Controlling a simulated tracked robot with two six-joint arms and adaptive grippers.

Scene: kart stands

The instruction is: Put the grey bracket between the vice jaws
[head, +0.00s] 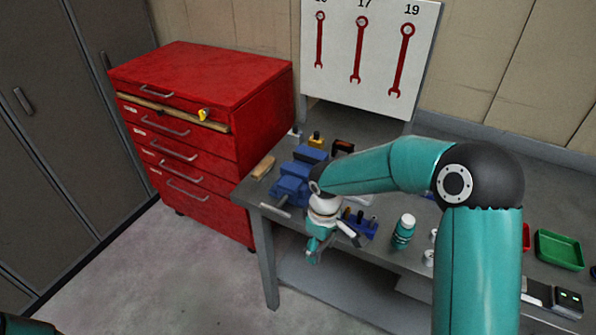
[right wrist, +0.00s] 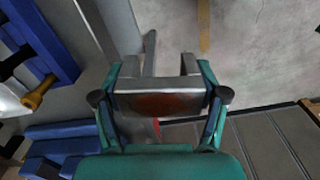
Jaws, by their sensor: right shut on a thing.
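The blue vice (head: 291,183) is at the left end of the grey workbench in the head view. Blue parts that look like it show at the lower left of the right wrist view (right wrist: 62,135). My right gripper (head: 318,248) is in front of the bench edge, just right of the vice and apart from it. In the right wrist view my right gripper (right wrist: 160,97) is shut on the grey bracket (right wrist: 160,84), a metal piece with two prongs and a reddish-brown face. In the head view the bracket is hard to make out. My left gripper is out of view.
A blue tool rack (head: 360,223) stands right of my gripper, with a teal bottle (head: 403,231) beyond it. A red drawer cabinet (head: 205,95) is left of the bench. A wooden block (head: 263,167) lies near the vice. A green tray (head: 559,250) is far right.

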